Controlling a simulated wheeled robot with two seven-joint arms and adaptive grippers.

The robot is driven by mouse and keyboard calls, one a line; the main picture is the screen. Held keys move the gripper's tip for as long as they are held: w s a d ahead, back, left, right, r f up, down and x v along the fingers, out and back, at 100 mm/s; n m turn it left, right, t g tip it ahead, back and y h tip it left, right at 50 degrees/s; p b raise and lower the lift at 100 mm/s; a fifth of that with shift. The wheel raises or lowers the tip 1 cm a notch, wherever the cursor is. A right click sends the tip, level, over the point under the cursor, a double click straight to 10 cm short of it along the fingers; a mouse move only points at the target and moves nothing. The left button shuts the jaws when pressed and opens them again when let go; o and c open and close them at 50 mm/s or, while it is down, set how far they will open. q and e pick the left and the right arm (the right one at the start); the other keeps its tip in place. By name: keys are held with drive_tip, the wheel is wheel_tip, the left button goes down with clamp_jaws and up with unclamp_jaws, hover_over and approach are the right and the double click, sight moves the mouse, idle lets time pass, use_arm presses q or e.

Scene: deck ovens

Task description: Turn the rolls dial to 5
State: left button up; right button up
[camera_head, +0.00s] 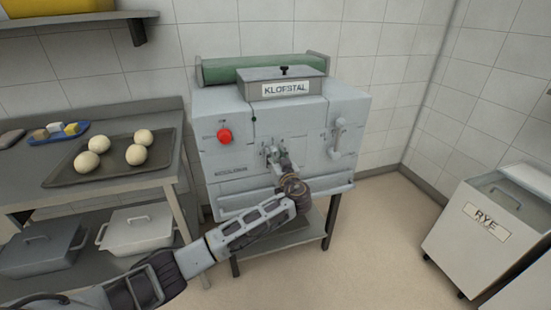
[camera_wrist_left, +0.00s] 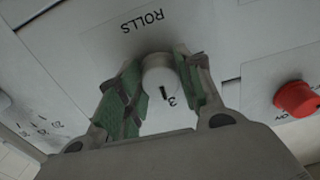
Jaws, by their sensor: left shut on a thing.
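The rolls dial (camera_wrist_left: 160,76) is a pale round knob on the front of the grey machine (camera_head: 232,172). In the left wrist view it sits below the upside-down word ROLLS, with a dark pointer mark and a 3 showing beside it. The other scale numbers are hidden by the fingers. My left gripper (camera_wrist_left: 162,88) is shut on the dial, with a green-padded finger on each side. In the head view my left gripper (camera_head: 274,156) reaches the middle of the machine's front and covers the dial. My right gripper is in neither view.
A red knob (camera_head: 224,135) is left of the dial and a lever (camera_head: 338,138) is right of it. A steel table with a tray (camera_head: 62,180) of dough balls stands left. A RYE bin (camera_head: 462,240) stands right. The floor between is clear.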

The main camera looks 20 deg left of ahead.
use_arm(q)
drive_tip(key=shift+f+m+b, duration=0.1)
drive_tip(key=shift+m+b, duration=0.35)
drive_tip(key=shift+m, duration=1.05)
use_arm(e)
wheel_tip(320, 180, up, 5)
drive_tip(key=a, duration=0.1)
use_arm(q)
drive_tip(key=shift+r+m, duration=0.2)
drive_tip(key=shift+m, duration=0.6)
drive_tip(key=m+p, duration=0.3)
drive_tip(key=m, duration=0.2)
drive_tip(key=shift+m, duration=0.3)
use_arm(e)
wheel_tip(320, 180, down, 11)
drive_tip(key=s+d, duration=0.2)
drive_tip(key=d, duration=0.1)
use_arm(q)
drive_tip(key=m+p, duration=0.3)
drive_tip(key=m, duration=0.1)
drive_tip(key=shift+r, duration=0.1)
drive_tip(key=shift+m+p, duration=1.25)
drive_tip(key=shift+m, duration=0.55)
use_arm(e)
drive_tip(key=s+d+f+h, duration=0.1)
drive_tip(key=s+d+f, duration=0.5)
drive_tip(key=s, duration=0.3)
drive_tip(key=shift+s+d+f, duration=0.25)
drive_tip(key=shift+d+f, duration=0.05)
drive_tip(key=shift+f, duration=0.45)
